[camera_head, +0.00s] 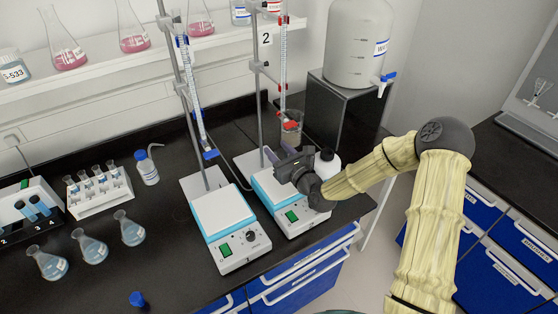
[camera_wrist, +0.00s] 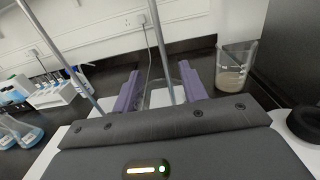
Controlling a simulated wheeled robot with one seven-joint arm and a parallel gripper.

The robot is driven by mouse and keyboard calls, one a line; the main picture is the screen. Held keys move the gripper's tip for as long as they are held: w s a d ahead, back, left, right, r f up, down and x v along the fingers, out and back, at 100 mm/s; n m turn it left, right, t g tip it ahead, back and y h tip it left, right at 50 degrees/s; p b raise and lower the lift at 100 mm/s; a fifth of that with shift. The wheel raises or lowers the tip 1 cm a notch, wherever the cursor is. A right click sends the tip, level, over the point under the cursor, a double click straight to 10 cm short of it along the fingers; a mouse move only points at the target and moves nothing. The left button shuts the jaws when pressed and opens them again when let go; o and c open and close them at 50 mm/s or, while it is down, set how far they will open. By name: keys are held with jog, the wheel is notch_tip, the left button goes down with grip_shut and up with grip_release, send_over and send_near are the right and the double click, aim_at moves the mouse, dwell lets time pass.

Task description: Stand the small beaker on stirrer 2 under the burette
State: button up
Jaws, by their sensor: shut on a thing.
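My gripper (camera_head: 270,156) hangs over the rear part of stirrer 2 (camera_head: 260,186), a white and blue plate unit. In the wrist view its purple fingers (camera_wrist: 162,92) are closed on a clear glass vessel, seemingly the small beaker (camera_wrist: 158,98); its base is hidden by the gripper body. In the head view the held beaker is too small to make out. The burette (camera_head: 283,52) with red fittings hangs on the stand marked 2, and its tip is close behind the gripper. Whether the beaker touches the plate cannot be told.
The stand rod (camera_head: 260,100) is close to the fingers. Another stirrer (camera_head: 222,215) stands left. A black block (camera_head: 345,120) stands right.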

jog(key=shift+f, duration=1.85)
jog(key=shift+f, duration=0.2)
jog(key=o, duration=1)
jog(key=shift+r, duration=0.2)
jog(key=b+v, duration=0.1)
jog(key=v, duration=1.1)
jog(key=shift+b, duration=0.4)
